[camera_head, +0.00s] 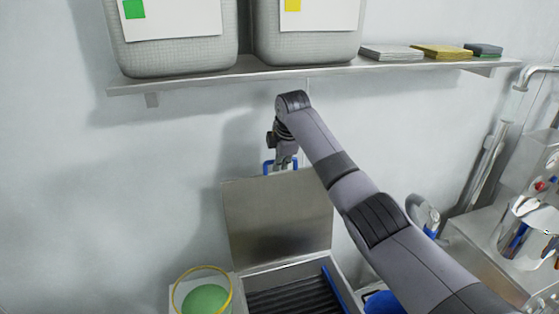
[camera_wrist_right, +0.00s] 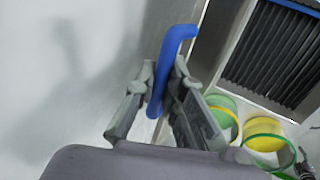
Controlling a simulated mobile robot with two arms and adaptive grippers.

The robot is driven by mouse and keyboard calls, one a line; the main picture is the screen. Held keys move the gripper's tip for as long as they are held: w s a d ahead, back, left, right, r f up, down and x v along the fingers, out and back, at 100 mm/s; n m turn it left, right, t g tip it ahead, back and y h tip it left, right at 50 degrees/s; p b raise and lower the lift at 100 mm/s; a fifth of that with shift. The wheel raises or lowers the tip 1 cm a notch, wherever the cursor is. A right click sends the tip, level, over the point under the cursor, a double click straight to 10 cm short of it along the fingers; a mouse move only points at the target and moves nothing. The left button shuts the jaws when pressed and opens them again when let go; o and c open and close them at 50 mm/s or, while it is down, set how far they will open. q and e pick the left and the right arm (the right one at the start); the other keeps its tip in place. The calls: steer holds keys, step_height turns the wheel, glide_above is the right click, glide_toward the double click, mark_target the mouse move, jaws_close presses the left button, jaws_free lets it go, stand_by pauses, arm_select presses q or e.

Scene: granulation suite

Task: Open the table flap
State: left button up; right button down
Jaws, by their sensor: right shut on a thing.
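The table flap (camera_head: 278,217) is a grey metal panel. In the head view it stands raised near the wall, behind a box-like opening with a dark ribbed inside (camera_head: 298,297). A blue handle (camera_head: 268,167) sits at the flap's top edge. My right gripper (camera_head: 282,163) is at that handle. In the right wrist view, the blue handle (camera_wrist_right: 172,62) lies between the two fingers of my right gripper (camera_wrist_right: 160,92), which is shut on it. The ribbed opening (camera_wrist_right: 275,50) shows there too. My left gripper is in neither view.
A wall shelf (camera_head: 330,72) with two large grey containers (camera_head: 180,50) and folded cloths (camera_head: 440,51) hangs above. A tub with green contents (camera_head: 205,298) stands left of the opening. A metal counter (camera_head: 490,250) with a steel vessel is at right.

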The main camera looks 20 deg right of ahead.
steer(key=c, duration=1.7)
jaws_free()
steer(key=shift+f, duration=0.2)
steer(key=shift+o, duration=0.2)
steer(key=shift+s+r, duration=0.1)
steer(key=shift+r, duration=0.05)
steer(key=shift+r, duration=0.3)
steer(key=shift+v, duration=1.15)
steer(key=s, duration=1.2)
steer(key=shift+s+f, duration=0.1)
